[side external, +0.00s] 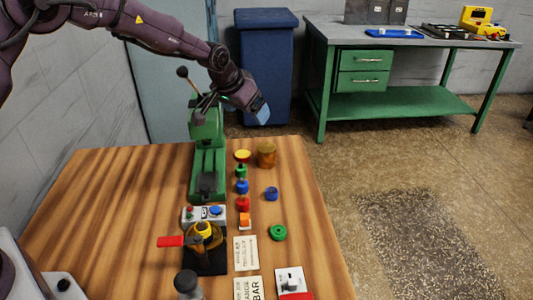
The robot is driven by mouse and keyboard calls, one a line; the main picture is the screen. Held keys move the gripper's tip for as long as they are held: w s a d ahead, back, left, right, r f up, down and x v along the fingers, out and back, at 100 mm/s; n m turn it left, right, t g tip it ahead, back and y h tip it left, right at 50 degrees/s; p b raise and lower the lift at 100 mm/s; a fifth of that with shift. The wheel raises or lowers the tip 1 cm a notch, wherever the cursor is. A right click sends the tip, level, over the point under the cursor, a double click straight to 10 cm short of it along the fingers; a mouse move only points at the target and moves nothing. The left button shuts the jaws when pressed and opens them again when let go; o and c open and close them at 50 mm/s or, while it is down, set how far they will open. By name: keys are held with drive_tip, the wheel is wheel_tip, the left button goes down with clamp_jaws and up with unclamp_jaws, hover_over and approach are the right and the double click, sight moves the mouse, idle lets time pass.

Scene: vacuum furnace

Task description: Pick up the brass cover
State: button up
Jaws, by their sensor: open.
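A brass-brown cylinder (266,155), which looks like the brass cover, stands upright near the far right edge of the wooden table. My gripper (260,110) is in the air above and behind it in the picture, apart from it, with nothing visible in it. It is open, though its fingers are small and blurred against the blue bin. A second brass-coloured, dome-like piece (212,241) sits on a black base near the front; I cannot tell exactly what it is.
A green press (207,160) with a lever stands left of the cylinder. A column of small coloured parts, including a blue one (242,187), runs close by. Paper labels (246,253) lie at the front.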

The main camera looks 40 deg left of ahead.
approach(267, 147)
drive_tip(key=x, duration=0.5)
drive_tip(key=shift+w, duration=0.15)
drive_tip(key=x, duration=0.3)
drive_tip(key=shift+s+a+f, duration=0.1)
drive_tip(key=shift+s, duration=0.15)
drive_tip(key=shift+x, duration=1.1)
drive_tip(key=shift+c, duration=0.2)
drive_tip(key=c, duration=1.1)
